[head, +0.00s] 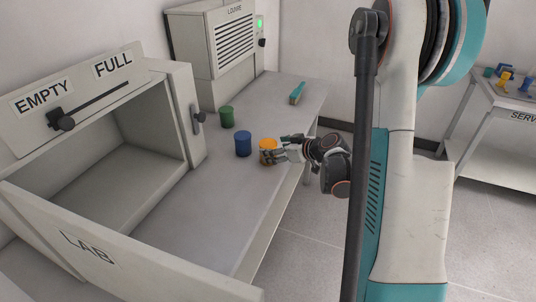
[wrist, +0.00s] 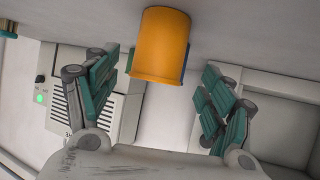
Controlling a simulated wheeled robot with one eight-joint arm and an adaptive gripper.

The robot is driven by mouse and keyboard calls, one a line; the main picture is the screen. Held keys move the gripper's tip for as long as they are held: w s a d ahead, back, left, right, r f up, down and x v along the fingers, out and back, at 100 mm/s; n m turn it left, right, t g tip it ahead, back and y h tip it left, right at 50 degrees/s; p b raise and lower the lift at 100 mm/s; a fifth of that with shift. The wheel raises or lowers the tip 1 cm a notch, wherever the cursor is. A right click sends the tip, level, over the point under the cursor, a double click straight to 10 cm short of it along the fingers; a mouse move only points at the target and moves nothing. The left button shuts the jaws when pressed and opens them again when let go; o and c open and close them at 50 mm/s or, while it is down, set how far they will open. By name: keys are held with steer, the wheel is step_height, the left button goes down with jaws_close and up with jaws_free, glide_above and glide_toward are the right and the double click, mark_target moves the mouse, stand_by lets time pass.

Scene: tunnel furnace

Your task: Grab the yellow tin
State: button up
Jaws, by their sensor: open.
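The yellow tin (head: 268,145) is an orange-yellow cylinder standing on the grey bench, nearest my arm in a row of tins. In the wrist view the yellow tin (wrist: 162,45) is at the top middle, ahead of and between the fingers. My gripper (head: 279,150) is open, its fingers at the right side of the tin. In the wrist view my gripper (wrist: 158,90) has its teal finger pads spread wide with a gap between them. I cannot tell whether a finger touches the tin.
A blue tin (head: 243,144) stands just left of the yellow one, and a green tin (head: 227,117) behind it. A teal-handled tool (head: 297,93) lies farther back. The near bench is clear.

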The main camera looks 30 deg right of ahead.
mark_target(267, 142)
steer(key=b+x, duration=0.2)
steer(key=x, duration=0.3)
steer(key=shift+w, duration=0.1)
steer(key=shift+d+r, duration=0.1)
steer(key=shift+r, duration=0.05)
steer(key=c, duration=1.4)
